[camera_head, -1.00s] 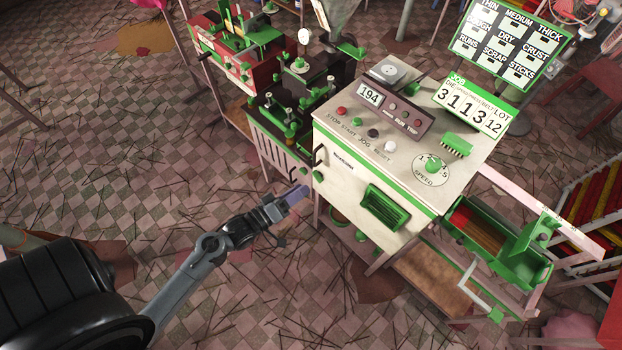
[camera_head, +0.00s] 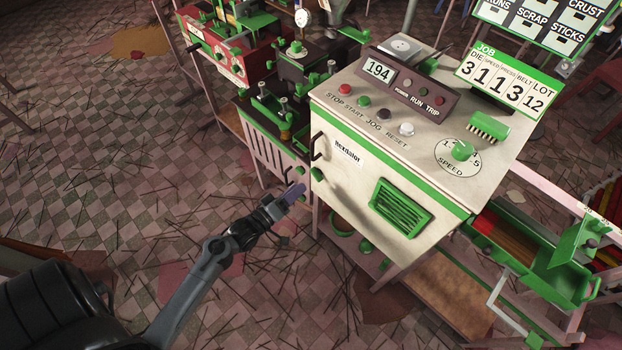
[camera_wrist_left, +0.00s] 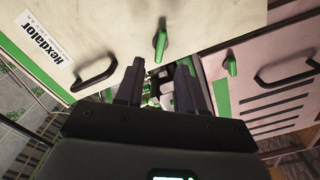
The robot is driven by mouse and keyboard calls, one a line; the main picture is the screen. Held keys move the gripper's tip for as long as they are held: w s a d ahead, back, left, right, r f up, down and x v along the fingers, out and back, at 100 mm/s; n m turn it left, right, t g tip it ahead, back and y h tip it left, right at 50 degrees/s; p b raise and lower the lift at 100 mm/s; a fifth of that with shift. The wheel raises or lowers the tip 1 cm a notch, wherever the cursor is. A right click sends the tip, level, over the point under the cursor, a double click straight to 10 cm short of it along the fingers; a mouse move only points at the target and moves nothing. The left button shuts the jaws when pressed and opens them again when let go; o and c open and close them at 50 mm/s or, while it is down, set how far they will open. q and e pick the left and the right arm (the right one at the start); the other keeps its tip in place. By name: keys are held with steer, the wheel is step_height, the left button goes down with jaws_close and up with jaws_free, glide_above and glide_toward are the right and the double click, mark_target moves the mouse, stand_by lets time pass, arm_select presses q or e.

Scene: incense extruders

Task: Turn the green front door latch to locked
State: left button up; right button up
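The white machine's front door (camera_head: 350,160) carries a small green latch (camera_head: 318,174) at its lower left, below a black bar handle (camera_head: 318,147). In the left wrist view the green latch (camera_wrist_left: 161,42) is a slim knob on the cream door, just beyond my fingertips. My left gripper (camera_head: 294,193) is left of and slightly below the latch in the head view. In the left wrist view my left gripper (camera_wrist_left: 161,64) is open, with an empty gap and no visible contact with the latch. My right gripper is in neither view.
A second green latch (camera_wrist_left: 230,65) and a black handle (camera_wrist_left: 287,78) sit on the neighbouring slatted cabinet. A green vent (camera_head: 402,207) is right of the front latch. Open checkered floor (camera_head: 120,190) lies left, strewn with sticks.

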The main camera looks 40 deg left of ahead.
mark_target(316, 174)
arm_select(q)
steer(key=w+b, duration=0.1)
steer(key=w, duration=0.6)
steer(key=shift+d, duration=0.25)
steer(key=shift+s, duration=0.1)
steer(key=shift+c, duration=0.4)
jaws_close()
